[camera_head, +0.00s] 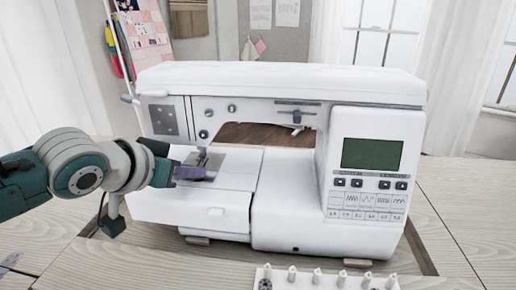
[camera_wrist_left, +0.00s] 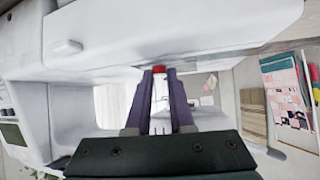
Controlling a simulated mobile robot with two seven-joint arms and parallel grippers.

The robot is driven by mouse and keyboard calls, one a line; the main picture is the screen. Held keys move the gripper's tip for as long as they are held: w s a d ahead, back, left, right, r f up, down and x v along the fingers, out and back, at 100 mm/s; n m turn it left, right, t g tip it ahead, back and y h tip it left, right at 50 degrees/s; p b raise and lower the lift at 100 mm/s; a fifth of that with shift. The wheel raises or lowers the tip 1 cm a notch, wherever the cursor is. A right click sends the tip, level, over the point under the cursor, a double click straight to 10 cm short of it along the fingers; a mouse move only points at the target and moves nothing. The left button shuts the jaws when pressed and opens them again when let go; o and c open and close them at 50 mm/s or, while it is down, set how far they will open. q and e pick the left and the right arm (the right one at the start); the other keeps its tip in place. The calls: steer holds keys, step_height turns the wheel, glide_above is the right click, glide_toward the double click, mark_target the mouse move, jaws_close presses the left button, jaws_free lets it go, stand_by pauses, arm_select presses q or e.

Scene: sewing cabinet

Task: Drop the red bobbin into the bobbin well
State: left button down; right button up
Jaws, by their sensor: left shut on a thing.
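My left gripper (camera_head: 192,173), with purple fingers, is at the front left of the white sewing machine (camera_head: 370,225), by the needle area. In the left wrist view the red bobbin (camera_wrist_left: 160,73) shows at the tips of the left gripper (camera_wrist_left: 160,78), held between the fingers. In the head view the fingers hide the bobbin. The grey plate (camera_head: 213,161) under the needle is partly covered by the gripper. The bobbin well cannot be made out. My right gripper is not in view.
A white rack with several pegs (camera_head: 317,276) stands at the front edge of the view. The machine's presser foot and needle (camera_head: 202,153) hang close behind the left gripper. The wooden table (camera_head: 140,265) is clear at the front left.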

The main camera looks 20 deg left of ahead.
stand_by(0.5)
arm_select(q)
steer(key=c, duration=0.7)
jaws_free()
steer(key=p+v, duration=0.4)
steer(key=v, duration=0.6)
steer(key=shift+w, duration=0.1)
